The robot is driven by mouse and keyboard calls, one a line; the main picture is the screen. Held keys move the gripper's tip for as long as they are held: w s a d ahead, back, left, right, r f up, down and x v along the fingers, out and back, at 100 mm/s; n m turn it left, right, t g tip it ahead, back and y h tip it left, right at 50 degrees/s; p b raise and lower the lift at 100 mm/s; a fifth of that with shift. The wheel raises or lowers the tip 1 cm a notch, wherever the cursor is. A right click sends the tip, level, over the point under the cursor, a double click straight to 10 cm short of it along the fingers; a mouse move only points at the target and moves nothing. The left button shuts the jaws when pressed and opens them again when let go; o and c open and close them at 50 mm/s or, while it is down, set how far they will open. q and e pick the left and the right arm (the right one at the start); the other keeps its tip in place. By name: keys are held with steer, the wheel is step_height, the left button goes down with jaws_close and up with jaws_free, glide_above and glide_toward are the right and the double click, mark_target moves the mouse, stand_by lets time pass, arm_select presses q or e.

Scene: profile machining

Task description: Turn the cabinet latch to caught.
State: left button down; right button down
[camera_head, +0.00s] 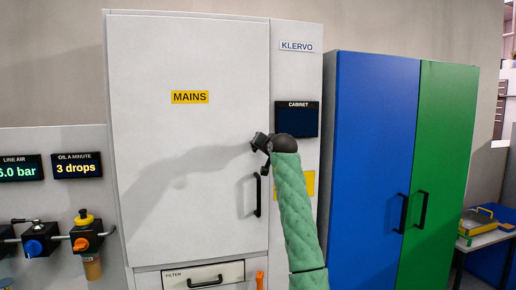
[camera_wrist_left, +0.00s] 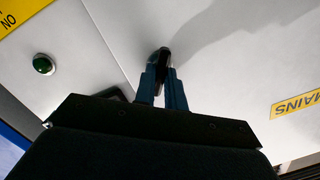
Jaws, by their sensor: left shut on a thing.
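The white cabinet door (camera_head: 190,60) is closed and carries a yellow MAINS label (camera_head: 190,97). My left gripper (camera_head: 259,143) is at the door's right edge, above the black bar handle (camera_head: 257,195). In the left wrist view its two fingers (camera_wrist_left: 163,85) are shut on a small dark knob-like piece, the latch (camera_wrist_left: 162,56), which stands on the door beside the seam. The fingers hide most of the latch, so I cannot tell its angle. My right gripper is not in view.
A green button or lamp (camera_wrist_left: 44,64) sits on the panel beside the seam. A yellow plate (camera_head: 308,184) is partly behind my arm. A blue and green locker (camera_head: 375,130) stands at right. Air-line fittings (camera_head: 82,230) are at lower left.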

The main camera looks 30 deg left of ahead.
arm_select(q)
steer(key=shift+n, duration=1.2)
steer(key=n+h+b, duration=0.1)
steer(key=n, duration=0.2)
steer(key=shift+n+t, duration=0.4)
steer(key=c, duration=1.3)
jaws_free()
steer(key=shift+a, duration=0.1)
steer(key=v, duration=0.4)
steer(key=f+v, duration=0.1)
steer(key=v, duration=0.2)
steer(key=shift+s, duration=0.1)
